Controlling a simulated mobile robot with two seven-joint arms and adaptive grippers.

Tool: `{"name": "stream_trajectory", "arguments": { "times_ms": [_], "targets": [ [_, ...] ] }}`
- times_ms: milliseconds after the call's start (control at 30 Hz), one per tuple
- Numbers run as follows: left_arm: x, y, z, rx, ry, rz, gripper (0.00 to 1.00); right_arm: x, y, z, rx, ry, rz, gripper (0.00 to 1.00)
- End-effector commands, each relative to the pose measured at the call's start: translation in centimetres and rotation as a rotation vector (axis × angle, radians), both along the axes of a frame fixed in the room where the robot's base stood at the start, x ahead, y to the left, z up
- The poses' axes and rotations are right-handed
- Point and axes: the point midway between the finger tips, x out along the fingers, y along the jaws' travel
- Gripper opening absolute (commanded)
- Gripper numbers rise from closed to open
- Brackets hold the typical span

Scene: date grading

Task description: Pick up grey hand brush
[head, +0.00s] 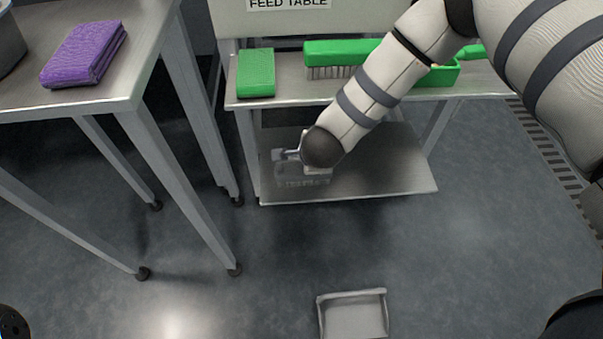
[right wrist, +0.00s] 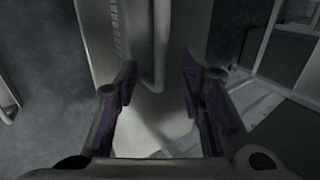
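The grey hand brush (head: 300,183) lies on the lower shelf (head: 390,165) of the feed table, partly covered by my right gripper in the head view. My right gripper (head: 285,157) is low over that shelf, just above the brush. In the right wrist view my right gripper (right wrist: 160,92) has its two fingers wide apart. A pale grey form with a bristle-like edge (right wrist: 118,30) shows beyond and between the fingertips, probably the brush. I cannot tell whether the fingers touch it. My left gripper is not in view.
The feed table top (head: 290,90) above the shelf holds a green pad (head: 256,72) and a green brush (head: 335,52). A purple cloth (head: 84,54) lies on the left table (head: 110,95). A grey dustpan (head: 353,318) lies on the floor in front. Table legs stand left of the shelf.

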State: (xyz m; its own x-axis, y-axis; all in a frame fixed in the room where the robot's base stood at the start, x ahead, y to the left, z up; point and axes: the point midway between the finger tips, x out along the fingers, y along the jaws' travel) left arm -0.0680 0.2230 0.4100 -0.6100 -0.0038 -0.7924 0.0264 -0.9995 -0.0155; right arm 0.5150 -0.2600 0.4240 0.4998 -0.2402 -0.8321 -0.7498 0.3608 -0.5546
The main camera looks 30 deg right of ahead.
Motion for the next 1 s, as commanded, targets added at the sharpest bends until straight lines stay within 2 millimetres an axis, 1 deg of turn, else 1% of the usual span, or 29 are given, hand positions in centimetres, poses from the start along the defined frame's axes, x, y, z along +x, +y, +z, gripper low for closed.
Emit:
{"name": "stream_trajectory", "arguments": {
  "times_ms": [100,233,333,533,567,600,700,1000],
  "targets": [
    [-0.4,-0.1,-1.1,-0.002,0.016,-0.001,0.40,1.3,0.0,-2.1,-0.001,0.001,0.002,0.36],
    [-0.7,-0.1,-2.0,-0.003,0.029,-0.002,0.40,2.6,-0.2,-4.1,-0.001,0.003,0.001,0.36],
    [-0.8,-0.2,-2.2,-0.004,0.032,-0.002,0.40,3.0,-0.4,-4.5,0.000,0.001,0.001,0.36],
    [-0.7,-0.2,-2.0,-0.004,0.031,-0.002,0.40,3.1,-0.4,-4.3,-0.001,-0.001,0.002,0.36],
    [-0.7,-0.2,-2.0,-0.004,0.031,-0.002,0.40,3.1,-0.4,-4.3,-0.001,-0.001,0.002,0.30],
    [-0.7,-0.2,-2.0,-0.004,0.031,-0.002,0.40,3.1,-0.4,-4.3,-0.001,-0.001,0.002,0.21],
    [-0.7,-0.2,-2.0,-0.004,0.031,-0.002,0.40,3.1,-0.4,-4.3,-0.001,-0.001,0.002,0.00],
    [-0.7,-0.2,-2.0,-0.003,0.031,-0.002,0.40,3.1,-0.5,-4.3,0.000,-0.001,0.001,0.00]
  ]
}}
